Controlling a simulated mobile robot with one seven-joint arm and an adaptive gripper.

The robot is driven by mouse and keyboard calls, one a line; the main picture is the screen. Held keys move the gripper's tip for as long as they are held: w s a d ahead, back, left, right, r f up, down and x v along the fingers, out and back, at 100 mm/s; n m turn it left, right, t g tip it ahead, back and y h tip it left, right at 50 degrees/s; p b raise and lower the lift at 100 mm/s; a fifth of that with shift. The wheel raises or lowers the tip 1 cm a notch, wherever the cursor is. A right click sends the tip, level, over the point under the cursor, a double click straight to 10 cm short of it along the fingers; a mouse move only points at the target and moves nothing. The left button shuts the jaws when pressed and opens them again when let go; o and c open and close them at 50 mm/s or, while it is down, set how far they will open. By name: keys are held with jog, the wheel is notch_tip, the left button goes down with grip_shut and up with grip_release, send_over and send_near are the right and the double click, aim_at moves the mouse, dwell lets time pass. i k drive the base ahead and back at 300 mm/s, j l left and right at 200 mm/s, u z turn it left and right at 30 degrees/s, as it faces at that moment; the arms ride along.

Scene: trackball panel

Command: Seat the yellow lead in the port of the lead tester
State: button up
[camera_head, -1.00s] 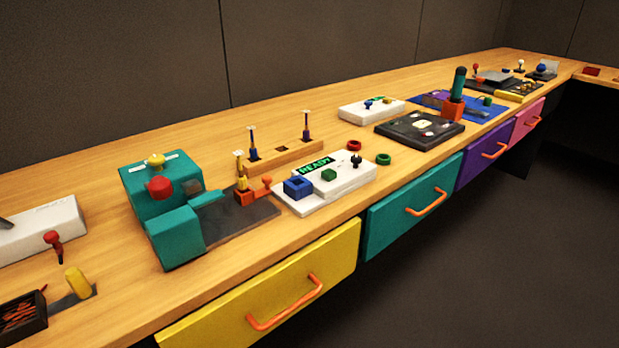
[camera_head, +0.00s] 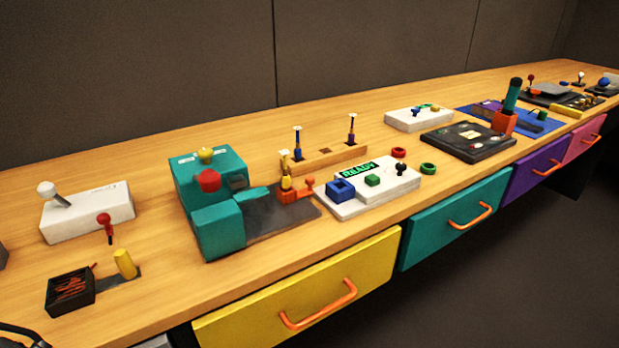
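The yellow lead (camera_head: 286,181) stands upright in an orange clamp-like holder (camera_head: 292,196) on a dark plate beside the teal machine. The likely lead tester is a white panel (camera_head: 350,206) just right of it. It has a lit green READY display (camera_head: 359,169), a blue square socket (camera_head: 340,189) that looks like the port, a green button and a black knob. The yellow lead is apart from the blue socket. My gripper cannot be made out in this view.
A wooden rack (camera_head: 325,158) behind holds two upright leads. The teal machine (camera_head: 215,200) stands left of the plate. Red (camera_head: 398,152) and green (camera_head: 428,168) rings lie by the panel. Drawers with orange handles (camera_head: 318,310) line the bench front. A dark curved part shows at the bottom left corner.

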aim_at(347, 196)
jog(key=i+l, duration=0.1)
jog(key=l, duration=0.3)
jog(key=i+l, duration=0.15)
jog(key=l, duration=0.3)
jog(key=i+l, duration=0.1)
jog(key=l, duration=0.3)
jog(key=i+l, duration=0.1)
jog(key=l, duration=0.35)
jog(key=i+l, duration=0.15)
jog(key=l, duration=0.25)
jog(key=l+u, duration=0.3)
jog(key=u, duration=0.2)
jog(key=i+l+u, duration=0.1)
jog(key=l+u, duration=0.2)
jog(key=u, duration=0.2)
jog(key=i+j+u, duration=0.1)
jog(key=u, duration=0.15)
jog(key=i+u, duration=0.25)
jog(key=i, duration=0.1)
